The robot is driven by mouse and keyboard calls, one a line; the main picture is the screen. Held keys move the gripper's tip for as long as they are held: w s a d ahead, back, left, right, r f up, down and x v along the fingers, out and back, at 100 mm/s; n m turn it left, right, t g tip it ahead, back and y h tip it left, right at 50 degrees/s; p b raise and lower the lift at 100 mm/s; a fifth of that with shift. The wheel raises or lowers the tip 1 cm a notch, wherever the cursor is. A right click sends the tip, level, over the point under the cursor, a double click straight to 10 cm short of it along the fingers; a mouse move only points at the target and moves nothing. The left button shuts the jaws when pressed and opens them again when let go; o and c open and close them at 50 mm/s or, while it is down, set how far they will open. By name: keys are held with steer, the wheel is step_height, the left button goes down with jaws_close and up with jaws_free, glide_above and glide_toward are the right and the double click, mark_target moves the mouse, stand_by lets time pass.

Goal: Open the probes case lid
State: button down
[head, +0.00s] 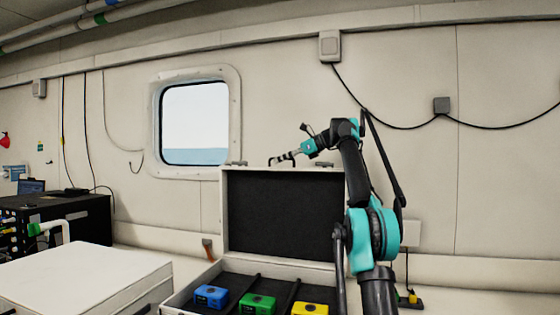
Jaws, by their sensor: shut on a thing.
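The probes case lid (285,212) stands raised and roughly upright, its dark padded inside facing me and its pale rim around it. The case base (178,300) lies open below it, with a blue probe box (211,296), a green one (257,303) and a yellow one (309,309) in dark compartments. My gripper (273,160) is at the top edge of the lid, near its middle, and is shut on that edge. The fingertips are small in this view. My arm hides the lid's right side and part of the case's right side.
A white closed case or box (85,278) stands to the left of the probes case. Black equipment (75,215) is farther left. A window (195,122) and a wall with hanging cables (400,125) are behind the lid.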

steer(key=c, duration=1.6)
jaws_free()
steer(key=shift+s+d+r, duration=0.15)
steer(key=shift+d, duration=0.2)
steer(key=s+d, duration=0.1)
steer(key=d, duration=0.3)
steer(key=s+d, duration=0.2)
steer(key=d, duration=0.2)
steer(key=s+d, duration=0.2)
steer(key=d, duration=0.3)
steer(key=shift+s+r, duration=0.1)
steer(key=shift+r, duration=0.3)
